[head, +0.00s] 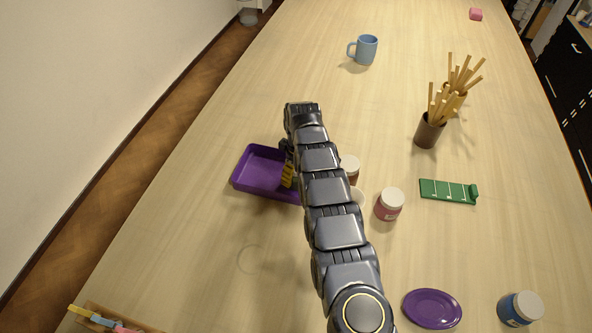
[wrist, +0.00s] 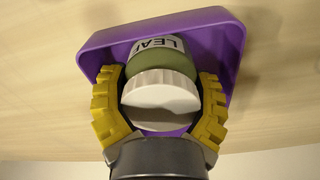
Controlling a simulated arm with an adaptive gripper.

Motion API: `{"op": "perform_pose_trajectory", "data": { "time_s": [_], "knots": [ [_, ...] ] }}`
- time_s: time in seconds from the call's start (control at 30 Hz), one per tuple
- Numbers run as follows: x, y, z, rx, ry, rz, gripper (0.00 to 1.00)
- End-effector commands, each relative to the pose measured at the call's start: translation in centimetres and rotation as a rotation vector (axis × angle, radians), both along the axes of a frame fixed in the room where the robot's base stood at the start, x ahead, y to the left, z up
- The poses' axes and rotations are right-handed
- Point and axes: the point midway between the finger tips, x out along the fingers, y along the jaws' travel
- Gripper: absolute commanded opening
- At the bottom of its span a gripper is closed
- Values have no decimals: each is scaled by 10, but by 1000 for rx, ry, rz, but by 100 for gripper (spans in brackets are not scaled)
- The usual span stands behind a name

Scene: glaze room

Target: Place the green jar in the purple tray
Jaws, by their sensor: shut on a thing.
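The green jar (wrist: 150,70) shows in the wrist view, with a white lid (wrist: 160,98) toward the camera and a label reading "LEAF". My gripper (wrist: 162,95) is shut on it, with yellow fingers on both sides. The purple tray (wrist: 95,45) lies beyond the jar in that view. In the head view my gripper (head: 287,176) is over the right part of the purple tray (head: 262,178). My arm hides the jar there. I cannot tell whether the jar touches the tray floor.
Right of my arm are a red jar (head: 388,206), a partly hidden brown jar (head: 351,172), a green holder (head: 447,191) and brush pots (head: 429,132). A purple plate (head: 432,308) and blue jar (head: 519,308) stand nearer. A blue mug (head: 365,50) is farther back.

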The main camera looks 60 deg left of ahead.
Motion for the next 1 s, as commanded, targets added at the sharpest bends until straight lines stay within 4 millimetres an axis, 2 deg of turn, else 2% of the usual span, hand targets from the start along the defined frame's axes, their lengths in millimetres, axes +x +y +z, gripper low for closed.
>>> {"op": "perform_pose_trajectory", "data": {
  "time_s": [0.03, 0.1, 0.47, 0.57, 0.8, 1.0],
  "knots": [
    [0, 0, 0, 0, -1, 0, 76],
    [0, 0, 0, 0, -1, 0, 100],
    [0, 0, 4, 0, 0, 0, 100],
    [0, 0, 17, 1, 0, 0, 100],
    [2, -1, 70, 6, -3, 1, 100],
    [1, -2, 104, 3, -1, 0, 100]
  ]
}}
